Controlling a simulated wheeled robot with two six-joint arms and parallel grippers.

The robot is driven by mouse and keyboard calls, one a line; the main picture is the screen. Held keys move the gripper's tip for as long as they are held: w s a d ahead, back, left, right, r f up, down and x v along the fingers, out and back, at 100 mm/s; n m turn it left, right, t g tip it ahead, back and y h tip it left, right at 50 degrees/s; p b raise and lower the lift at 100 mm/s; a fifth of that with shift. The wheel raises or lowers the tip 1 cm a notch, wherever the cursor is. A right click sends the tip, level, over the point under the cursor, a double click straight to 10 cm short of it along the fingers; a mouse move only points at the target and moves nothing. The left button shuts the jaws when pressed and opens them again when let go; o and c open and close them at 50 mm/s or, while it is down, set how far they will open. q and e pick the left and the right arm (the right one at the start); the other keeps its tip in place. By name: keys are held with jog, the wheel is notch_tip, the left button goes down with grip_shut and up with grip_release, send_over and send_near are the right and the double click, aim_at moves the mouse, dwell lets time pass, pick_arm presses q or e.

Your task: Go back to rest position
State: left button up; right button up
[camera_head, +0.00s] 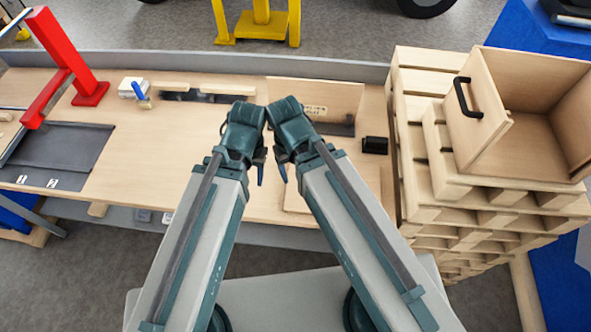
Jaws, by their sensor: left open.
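My two arms reach forward from the bottom of the head view and nearly meet over the front middle of the wooden workbench (180,170). My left gripper (258,168) is open, points down and has nothing visible in it. My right gripper (283,168) is close beside it, also pointing down. Its fingers are mostly hidden by its own wrist, so its opening is unclear. I see no object held in either gripper.
A red press-like stand (75,75) and a dark mat (60,155) marked 1 and 2 are at the left. A blue-handled tool (140,94) lies farther back. Stacked pallets (420,160) carry an open wooden drawer box (480,125) at the right.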

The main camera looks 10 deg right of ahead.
jog(key=shift+f+b, duration=0.9)
